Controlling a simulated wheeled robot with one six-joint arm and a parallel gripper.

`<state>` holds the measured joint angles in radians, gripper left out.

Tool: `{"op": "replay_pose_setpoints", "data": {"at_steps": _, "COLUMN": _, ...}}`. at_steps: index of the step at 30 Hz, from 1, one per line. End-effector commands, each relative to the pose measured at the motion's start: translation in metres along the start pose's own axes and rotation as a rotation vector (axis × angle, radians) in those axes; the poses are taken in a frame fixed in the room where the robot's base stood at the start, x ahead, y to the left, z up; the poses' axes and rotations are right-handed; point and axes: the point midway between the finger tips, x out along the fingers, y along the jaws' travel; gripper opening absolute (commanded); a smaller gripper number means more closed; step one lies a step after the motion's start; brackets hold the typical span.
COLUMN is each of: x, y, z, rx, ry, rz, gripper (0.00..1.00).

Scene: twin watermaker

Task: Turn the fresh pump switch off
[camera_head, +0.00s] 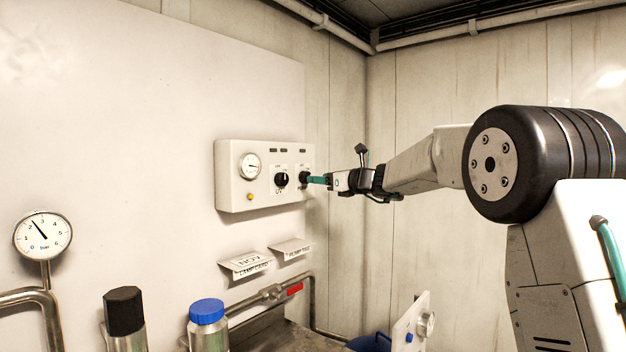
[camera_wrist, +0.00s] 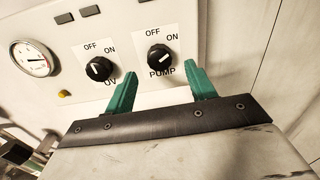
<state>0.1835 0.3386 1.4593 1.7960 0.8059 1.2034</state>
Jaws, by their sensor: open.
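The pump switch is a black rotary knob (camera_wrist: 159,57) labelled PUMP, with OFF at its upper left and ON at its upper right. It sits on the right of a white control box (camera_head: 235,186) on the wall; in the head view its knob (camera_head: 303,176) is partly behind my fingertips.
A similar UV knob (camera_wrist: 99,69) is left of the pump knob, near my left finger. A round gauge (camera_head: 250,166) and a yellow button (camera_head: 250,197) are further left. Paper cards (camera_head: 246,263), pipes and a blue-capped bottle (camera_head: 207,312) are below. The wall above is bare.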

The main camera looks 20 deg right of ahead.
Motion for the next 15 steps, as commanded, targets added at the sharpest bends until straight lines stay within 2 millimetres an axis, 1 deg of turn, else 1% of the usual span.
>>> {"op": "replay_pose_setpoints", "data": {"at_steps": 1, "x": 0.01, "y": 0.001, "z": -0.001, "rx": -0.001, "ry": 0.0, "rz": 0.004, "gripper": 0.55}}
{"op": "replay_pose_setpoints", "data": {"at_steps": 6, "x": 0.031, "y": 0.001, "z": 0.0, "rx": -0.002, "ry": 0.0, "rz": 0.003, "gripper": 0.55}}
{"op": "replay_pose_setpoints", "data": {"at_steps": 10, "x": 0.039, "y": 0.001, "z": -0.001, "rx": -0.002, "ry": 0.001, "rz": 0.002, "gripper": 0.55}}
{"op": "replay_pose_setpoints", "data": {"at_steps": 15, "x": 0.04, "y": 0.001, "z": 0.0, "rx": -0.002, "ry": 0.001, "rz": 0.001, "gripper": 0.55}}
